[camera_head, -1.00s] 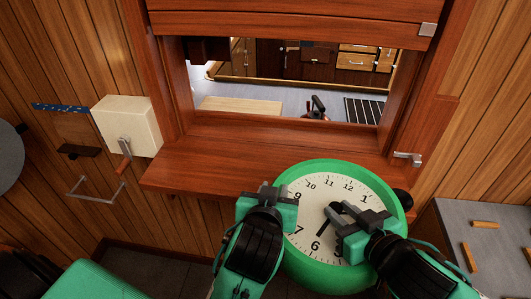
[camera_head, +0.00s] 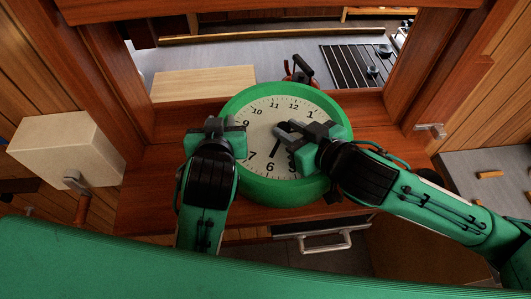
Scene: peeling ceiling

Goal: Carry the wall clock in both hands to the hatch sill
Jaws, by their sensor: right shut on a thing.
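The wall clock (camera_head: 272,110) has a green rim and a white face turned up towards me. It is over the wooden hatch sill (camera_head: 160,185), with its lower part near the sill's front edge. I cannot tell whether it touches the sill. My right gripper (camera_head: 287,135) is shut on the clock and covers the right part of its face. My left gripper (camera_head: 226,127) is at the clock's left rim; its fingertips are hard to make out, so I cannot tell whether it is shut.
The hatch opening is framed by wooden posts. Beyond it lie a grey counter with a pale board (camera_head: 203,83), a red item (camera_head: 299,71) and a black grate (camera_head: 357,75). A cream box (camera_head: 65,148) with a crank is at the left. A grey table (camera_head: 490,172) stands at the right.

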